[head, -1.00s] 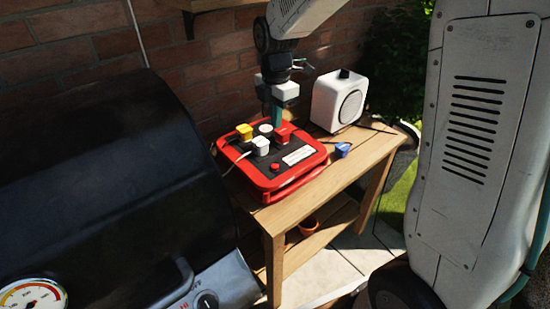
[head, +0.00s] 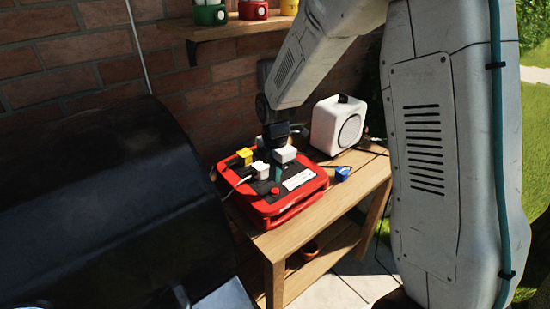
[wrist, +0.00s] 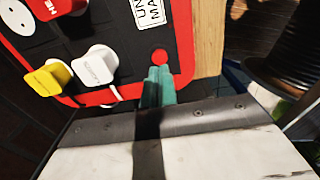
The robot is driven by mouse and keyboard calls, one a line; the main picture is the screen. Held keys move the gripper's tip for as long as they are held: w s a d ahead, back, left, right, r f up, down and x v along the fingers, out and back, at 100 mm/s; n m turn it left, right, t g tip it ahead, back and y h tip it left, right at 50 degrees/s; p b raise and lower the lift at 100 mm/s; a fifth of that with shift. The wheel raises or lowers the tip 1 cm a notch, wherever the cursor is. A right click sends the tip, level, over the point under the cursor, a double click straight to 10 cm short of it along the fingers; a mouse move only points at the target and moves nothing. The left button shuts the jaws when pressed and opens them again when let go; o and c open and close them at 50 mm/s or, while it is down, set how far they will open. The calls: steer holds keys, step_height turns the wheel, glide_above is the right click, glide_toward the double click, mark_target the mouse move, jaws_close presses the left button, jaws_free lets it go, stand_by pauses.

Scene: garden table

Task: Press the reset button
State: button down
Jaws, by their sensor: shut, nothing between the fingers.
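The red power box (head: 263,210) with a dark top panel lies on the wooden table; its red rim also shows in the wrist view (wrist: 98,97). A small round red button (head: 275,190) is near the panel's front corner, and in the wrist view (wrist: 159,56) it lies just beyond my fingertips. My gripper (head: 277,179) points down over the box close to the button. Its teal fingers (wrist: 159,72) are shut together with nothing between them. I cannot tell whether the tips touch the button.
A yellow plug (head: 244,156) and a white plug (head: 261,170) sit in the box, with a white cable. A red plug (wrist: 55,8) is further back. A white speaker (head: 338,125) and a blue item (head: 342,173) share the table (head: 325,215). A black grill (head: 110,200) stands left.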

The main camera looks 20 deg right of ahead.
mark_target(276, 191)
steer(key=shift+f, duration=1.85)
steer(key=shift+s+f, duration=0.2)
steer(key=shift+f, duration=0.9)
step_height(276, 191, up, 15)
steer(key=shift+w+f, duration=0.15)
steer(key=shift+w, duration=0.1)
